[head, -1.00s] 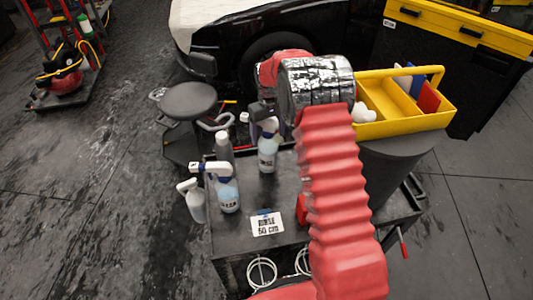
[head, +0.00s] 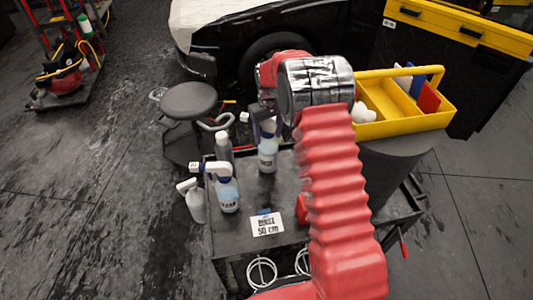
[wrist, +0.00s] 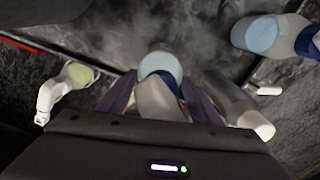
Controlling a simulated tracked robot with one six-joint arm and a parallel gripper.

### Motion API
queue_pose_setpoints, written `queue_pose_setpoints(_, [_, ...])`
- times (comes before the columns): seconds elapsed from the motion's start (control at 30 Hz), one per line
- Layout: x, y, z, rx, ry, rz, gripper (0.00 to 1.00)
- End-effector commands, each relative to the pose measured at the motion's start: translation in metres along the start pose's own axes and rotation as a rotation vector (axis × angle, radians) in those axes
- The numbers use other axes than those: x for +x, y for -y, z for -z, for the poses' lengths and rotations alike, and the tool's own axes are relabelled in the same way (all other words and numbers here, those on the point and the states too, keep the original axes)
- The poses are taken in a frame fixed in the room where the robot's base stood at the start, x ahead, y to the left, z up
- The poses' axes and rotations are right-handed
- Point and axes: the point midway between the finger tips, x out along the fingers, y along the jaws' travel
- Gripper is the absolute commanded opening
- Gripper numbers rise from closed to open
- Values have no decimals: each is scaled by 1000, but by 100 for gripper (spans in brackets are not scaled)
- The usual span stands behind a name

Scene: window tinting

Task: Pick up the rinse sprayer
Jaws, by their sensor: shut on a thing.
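The rinse sprayer (head: 267,155), a clear bottle with pale blue liquid, is upright at the far part of the black cart top (head: 283,205). Its label is too small to read. My gripper (head: 266,122) is at its upper part, partly hidden behind my arm. In the wrist view, the sprayer (wrist: 160,65) sits between the two dark purple fingers of my gripper (wrist: 157,98), which are shut on it. I cannot tell whether its base touches the cart.
Another blue-liquid sprayer (head: 228,192) stands at the cart's left, with a grey bottle (head: 223,148) behind it and a white sprayer (head: 194,202) at the edge. A "RINSE 50 cm" card (head: 267,224) lies in front. A yellow caddy (head: 408,128) is right; a stool (head: 188,101) stands behind.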

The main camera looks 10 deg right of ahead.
Motion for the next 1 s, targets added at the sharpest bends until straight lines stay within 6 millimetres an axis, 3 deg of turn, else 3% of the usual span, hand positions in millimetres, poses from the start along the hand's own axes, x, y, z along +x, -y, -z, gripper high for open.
queue_pose_setpoints(0.67, [0,0,0,0,0,0,2])
queue_pose_setpoints(1.0, [-4,-1,1,0,-2,-1,1])
